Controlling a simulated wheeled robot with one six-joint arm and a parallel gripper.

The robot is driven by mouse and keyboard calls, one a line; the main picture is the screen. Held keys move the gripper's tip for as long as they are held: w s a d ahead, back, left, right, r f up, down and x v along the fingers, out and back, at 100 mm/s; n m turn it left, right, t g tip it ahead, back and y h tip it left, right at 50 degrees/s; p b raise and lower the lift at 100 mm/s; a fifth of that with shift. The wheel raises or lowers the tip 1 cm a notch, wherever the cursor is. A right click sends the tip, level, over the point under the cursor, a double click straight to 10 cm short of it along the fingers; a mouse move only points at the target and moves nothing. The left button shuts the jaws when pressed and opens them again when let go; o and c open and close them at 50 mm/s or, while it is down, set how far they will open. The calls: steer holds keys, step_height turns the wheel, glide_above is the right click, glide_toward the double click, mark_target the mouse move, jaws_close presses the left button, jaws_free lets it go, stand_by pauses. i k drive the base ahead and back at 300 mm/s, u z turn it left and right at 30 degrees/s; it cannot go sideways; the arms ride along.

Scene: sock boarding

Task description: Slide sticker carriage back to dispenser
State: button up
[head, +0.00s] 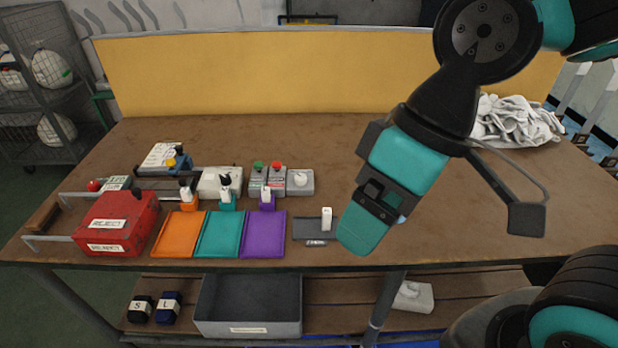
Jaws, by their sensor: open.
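My gripper (364,228) hangs at the front middle of the table, pointing down and to the left. It is open, and its fingers are seen nearly from the side, so the gap is not clear. A white labelled box (160,155) just behind and left may be the dispenser; the picture is too small to be sure. My gripper is far to the right of both.
A small grey tray with a white upright piece (326,217) stands just left of my gripper. Orange (178,234), teal (218,235) and purple (263,235) trays lie beyond, then a red box (118,222). White cloths (515,122) are heaped at right. The table's middle back is clear.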

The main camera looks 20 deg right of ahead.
mark_target(184, 161)
steer(key=k, duration=1)
steer(key=u, duration=1.7)
steer(key=i, duration=1.75)
steer(key=z, duration=1.85)
steer(key=i, duration=0.5)
